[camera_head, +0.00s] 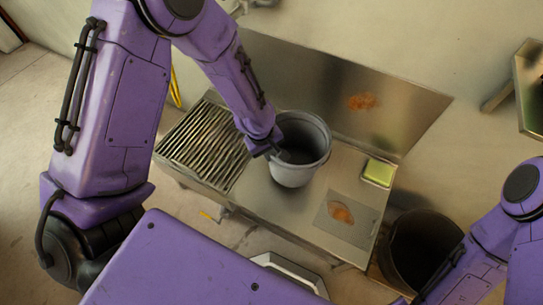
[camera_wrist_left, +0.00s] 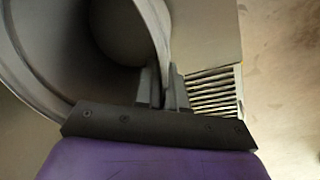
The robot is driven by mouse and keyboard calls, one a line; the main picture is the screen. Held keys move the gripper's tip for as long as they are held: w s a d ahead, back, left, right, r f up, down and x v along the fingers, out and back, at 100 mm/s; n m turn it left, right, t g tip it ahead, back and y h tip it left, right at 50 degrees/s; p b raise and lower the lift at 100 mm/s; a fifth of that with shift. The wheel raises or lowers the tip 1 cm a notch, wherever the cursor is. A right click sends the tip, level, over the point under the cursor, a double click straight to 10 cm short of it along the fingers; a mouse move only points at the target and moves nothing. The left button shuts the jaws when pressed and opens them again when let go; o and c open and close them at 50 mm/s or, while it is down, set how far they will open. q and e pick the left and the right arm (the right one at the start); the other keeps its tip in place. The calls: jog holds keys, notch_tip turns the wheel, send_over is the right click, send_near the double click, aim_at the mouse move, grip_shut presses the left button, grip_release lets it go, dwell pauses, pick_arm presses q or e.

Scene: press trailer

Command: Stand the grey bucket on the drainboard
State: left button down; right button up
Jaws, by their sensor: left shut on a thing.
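The grey bucket (camera_head: 292,176) is upright or nearly so, over the steel counter just right of the ribbed drainboard (camera_head: 203,146). I cannot tell whether its base touches the counter. My left gripper (camera_head: 271,151) is shut on the left side of the bucket's rim. In the left wrist view the fingers (camera_wrist_left: 163,88) pinch the rim of the bucket (camera_wrist_left: 45,60), and part of the drainboard (camera_wrist_left: 215,90) shows to the right. The drainboard looks empty; my left arm hides some of its far edge. My right arm shows at lower right, but its gripper is out of view.
A green sponge in a dish (camera_head: 378,172) sits at the counter's right end. A grey mat with an orange-brown stain (camera_head: 341,213) lies near the front. A steel backsplash (camera_head: 330,90) rises behind. A dark bin (camera_head: 422,245) stands right of the counter.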

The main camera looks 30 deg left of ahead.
pick_arm(q)
jog(key=f, duration=0.1)
jog(key=f+b, duration=0.1)
jog(key=f, duration=0.1)
jog(key=shift+w+a+f, duration=0.15)
jog(key=shift+w+f, duration=0.1)
jog(key=shift+f, duration=0.1)
jog(key=shift+r, duration=0.15)
jog(key=c, duration=1.2)
grip_release()
jog(key=shift+s, duration=0.1)
notch_tip(320, 180, up, 12)
jog(key=s+a+p, duration=0.1)
jog(key=s+p, duration=0.1)
jog(key=p, duration=0.2)
jog(key=s+a+f+m+y, duration=0.2)
jog(key=s+a+f, duration=0.2)
jog(key=s+f, duration=0.8)
jog(key=s+a+f+y, duration=0.1)
jog(key=s, duration=0.2)
jog(key=s+a+f+m+t, duration=0.1)
jog(key=s+a+f, duration=0.1)
jog(key=s, duration=0.1)
jog(key=s+a+f+m+y, duration=0.1)
jog(key=s+f, duration=0.1)
jog(key=shift+s+a+y, duration=0.3)
jog(key=shift+s, duration=0.1)
